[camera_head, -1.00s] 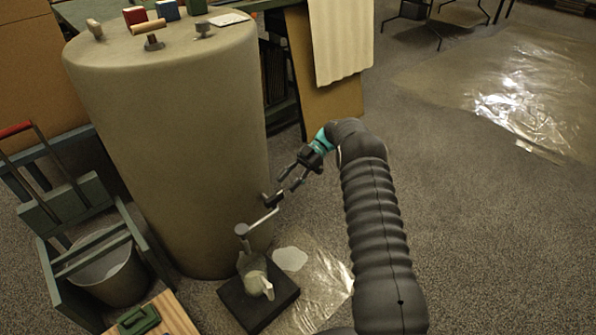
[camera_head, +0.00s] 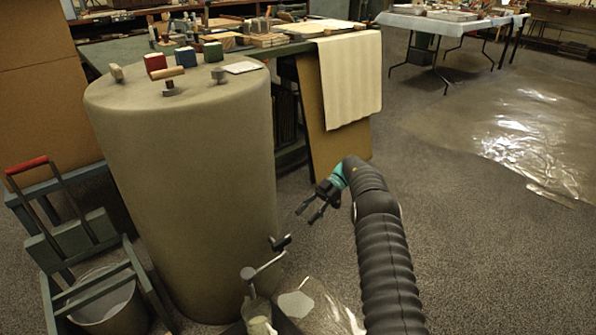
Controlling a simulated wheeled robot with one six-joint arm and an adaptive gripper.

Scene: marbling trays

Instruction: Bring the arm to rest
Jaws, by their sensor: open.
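My gripper (camera_head: 312,209) is open and empty. It hangs in the air at the end of my bent arm, right of the tall tan drum and above the carpet. A device with a crank handle (camera_head: 264,264) stands low beside the drum, below and left of my gripper. Its dark base is cut off by the bottom edge of the view. No object shows between the fingers.
The tan drum (camera_head: 190,190) carries small blocks and tools on top. A green frame with a bucket (camera_head: 108,302) stands at left. Clear plastic sheeting (camera_head: 318,305) lies near the crank. A workbench and a white table (camera_head: 450,24) stand behind.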

